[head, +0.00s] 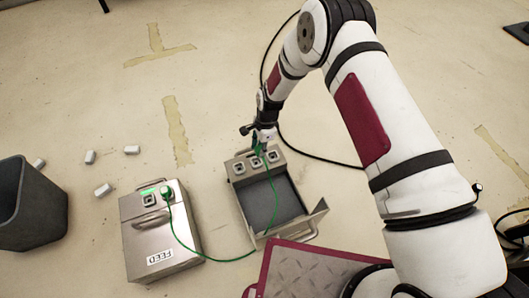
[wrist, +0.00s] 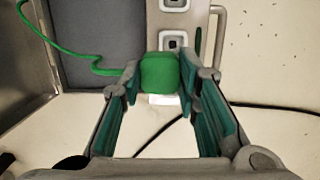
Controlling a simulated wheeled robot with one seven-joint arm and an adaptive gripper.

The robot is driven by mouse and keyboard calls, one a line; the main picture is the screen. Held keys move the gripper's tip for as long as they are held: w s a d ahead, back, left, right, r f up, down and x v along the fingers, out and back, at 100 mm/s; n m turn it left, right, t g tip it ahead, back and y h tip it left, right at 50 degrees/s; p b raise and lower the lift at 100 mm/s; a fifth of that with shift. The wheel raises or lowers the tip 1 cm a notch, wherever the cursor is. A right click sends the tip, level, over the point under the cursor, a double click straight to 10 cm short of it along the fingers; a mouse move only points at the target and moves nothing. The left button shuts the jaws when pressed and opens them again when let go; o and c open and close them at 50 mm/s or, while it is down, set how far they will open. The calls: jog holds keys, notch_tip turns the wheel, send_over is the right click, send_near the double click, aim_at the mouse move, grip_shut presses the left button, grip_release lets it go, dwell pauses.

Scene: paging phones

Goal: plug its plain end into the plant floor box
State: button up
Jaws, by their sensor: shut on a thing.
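My gripper (head: 264,138) is shut on a green plug (wrist: 160,72), gripped between its fingertips in the wrist view. A white tag or piece (wrist: 163,99) shows just below the plug. The open metal floor box (head: 243,205) lies under my gripper, with a row of sockets on its far panel; no label is readable on it. Two sockets (wrist: 172,40) show in the wrist view, and the plug covers the panel in line with them. I cannot tell whether it is seated or above. A green cable (head: 218,261) runs from it to the other plug (head: 167,191).
A closed metal box marked FEED (head: 160,235) stands left; the other plug is at its top panel, beside a free socket (head: 150,199). A grey bin (head: 30,205) and several small white blocks (head: 103,189) lie further left. A dark red-edged plate (head: 310,275) is in front.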

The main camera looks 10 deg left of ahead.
jog(key=shift+w+a+b, duration=0.65)
jog(key=shift+a+b, duration=0.2)
jog(key=shift+a, duration=0.1)
jog(key=shift+f+b, duration=1.9)
jog(key=shift+f, duration=2.35)
jog(key=shift+f, duration=0.35)
jog(key=o, duration=1.3)
jog(key=shift+c, duration=0.2)
